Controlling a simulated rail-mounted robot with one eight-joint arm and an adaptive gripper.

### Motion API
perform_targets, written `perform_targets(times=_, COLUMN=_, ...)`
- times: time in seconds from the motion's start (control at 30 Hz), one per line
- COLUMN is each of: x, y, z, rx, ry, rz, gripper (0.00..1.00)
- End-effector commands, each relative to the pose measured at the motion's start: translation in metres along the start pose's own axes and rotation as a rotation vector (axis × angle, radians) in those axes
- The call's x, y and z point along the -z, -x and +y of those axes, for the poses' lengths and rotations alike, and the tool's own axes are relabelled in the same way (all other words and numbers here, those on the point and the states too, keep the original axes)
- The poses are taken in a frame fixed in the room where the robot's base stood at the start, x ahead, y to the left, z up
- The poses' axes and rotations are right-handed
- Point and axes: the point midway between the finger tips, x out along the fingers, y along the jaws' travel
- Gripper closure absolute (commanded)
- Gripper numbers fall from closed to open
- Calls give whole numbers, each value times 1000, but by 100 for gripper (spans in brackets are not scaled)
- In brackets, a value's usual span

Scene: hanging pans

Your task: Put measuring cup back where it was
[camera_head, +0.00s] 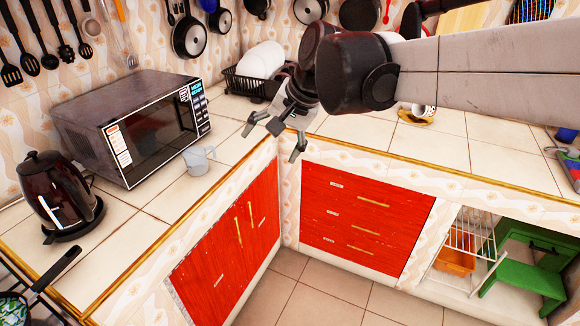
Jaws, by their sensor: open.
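A small grey-white measuring cup (196,160) with a handle stands on the tiled counter, just right of the microwave's front corner. My gripper (273,141) is open and empty. It hangs from my arm near the inner corner of the counter, to the right of the cup and apart from it. Its two fingers are spread and point down and left. Several pans and utensils hang on the back wall. My arm hides part of the wall and counter at the right.
A microwave (130,125) stands left of the cup, and a dark kettle (60,195) is farther left. A dish rack (245,84) with white plates stands in the back corner. The counter between cup and gripper is clear.

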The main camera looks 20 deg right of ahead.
Motion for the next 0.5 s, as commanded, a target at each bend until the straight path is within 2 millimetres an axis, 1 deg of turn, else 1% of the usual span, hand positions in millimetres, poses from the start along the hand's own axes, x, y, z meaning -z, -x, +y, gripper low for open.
perform_targets(times=0.03, x=-12, y=6, z=12, rx=-14, ry=42, rz=22, gripper=23)
perform_targets(times=0.2, x=-45, y=20, z=52, rx=-69, ry=204, rz=101, gripper=23)
perform_targets(times=0.33, x=-70, y=26, z=84, rx=-117, ry=330, rz=156, gripper=23)
perform_targets(times=0.5, x=-97, y=28, z=122, rx=-180, ry=488, rz=218, gripper=23)
